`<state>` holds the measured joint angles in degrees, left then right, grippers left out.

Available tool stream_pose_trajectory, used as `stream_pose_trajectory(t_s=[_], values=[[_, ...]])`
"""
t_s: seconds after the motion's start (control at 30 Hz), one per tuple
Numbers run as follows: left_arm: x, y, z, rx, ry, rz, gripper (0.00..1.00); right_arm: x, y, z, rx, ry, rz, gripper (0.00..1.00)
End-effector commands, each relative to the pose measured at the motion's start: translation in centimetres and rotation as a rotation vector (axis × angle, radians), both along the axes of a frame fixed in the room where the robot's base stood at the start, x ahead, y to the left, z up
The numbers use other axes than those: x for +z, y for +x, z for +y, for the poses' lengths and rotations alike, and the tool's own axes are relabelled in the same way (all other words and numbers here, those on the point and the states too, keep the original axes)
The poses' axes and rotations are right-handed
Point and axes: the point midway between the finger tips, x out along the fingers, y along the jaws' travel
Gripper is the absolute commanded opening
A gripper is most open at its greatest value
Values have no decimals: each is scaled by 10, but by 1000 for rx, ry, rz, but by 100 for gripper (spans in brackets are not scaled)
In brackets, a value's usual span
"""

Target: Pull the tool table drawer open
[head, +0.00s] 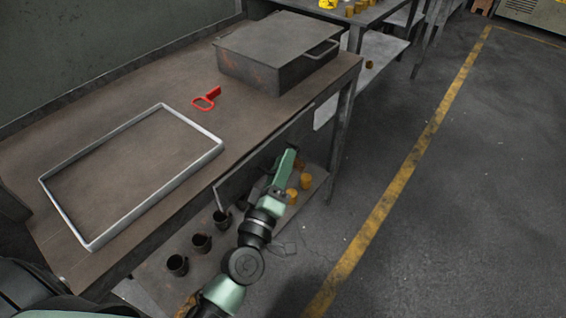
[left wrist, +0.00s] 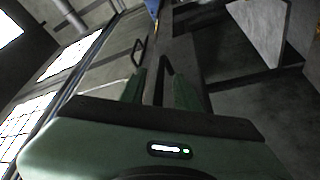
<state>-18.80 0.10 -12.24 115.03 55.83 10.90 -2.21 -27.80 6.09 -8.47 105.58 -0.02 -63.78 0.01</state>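The tool table (head: 150,90) has a brown top and dark frame. The drawer (head: 236,182) is a dark grey front panel under its front edge, partly hidden by my left arm. I cannot tell whether it stands out at all. My left gripper (head: 287,160) is at the drawer front, near its right half. In the left wrist view, the green fingers of my left gripper (left wrist: 159,88) are apart. A thin dark bent bar (left wrist: 167,66), apparently a handle, shows between and beyond them; contact is unclear. Another dark handle (left wrist: 138,52) shows further left. My right gripper is not in view.
On the tabletop are a metal box (head: 275,50) with a handle, a red tool (head: 207,98) and a shallow metal tray (head: 215,148). Dark cups (head: 201,243) and yellow pieces (head: 305,181) stand on the lower shelf. The floor to the right is clear, with a yellow line (head: 400,190).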

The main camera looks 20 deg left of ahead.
Motion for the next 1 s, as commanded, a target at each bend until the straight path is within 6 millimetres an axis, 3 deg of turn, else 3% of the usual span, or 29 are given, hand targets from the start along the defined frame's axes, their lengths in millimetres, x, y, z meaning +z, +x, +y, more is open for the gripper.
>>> stream_pose_trajectory(t_s=[0.07, 0.17, 1.0], values=[[0, 0, 0, 0, 0, 0, 26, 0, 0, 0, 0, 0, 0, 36], [0, 0, 0, 0, 0, 0, 0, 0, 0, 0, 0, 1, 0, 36], [-1, 0, 0, 1, 2, 1, 0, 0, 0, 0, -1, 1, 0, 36]])
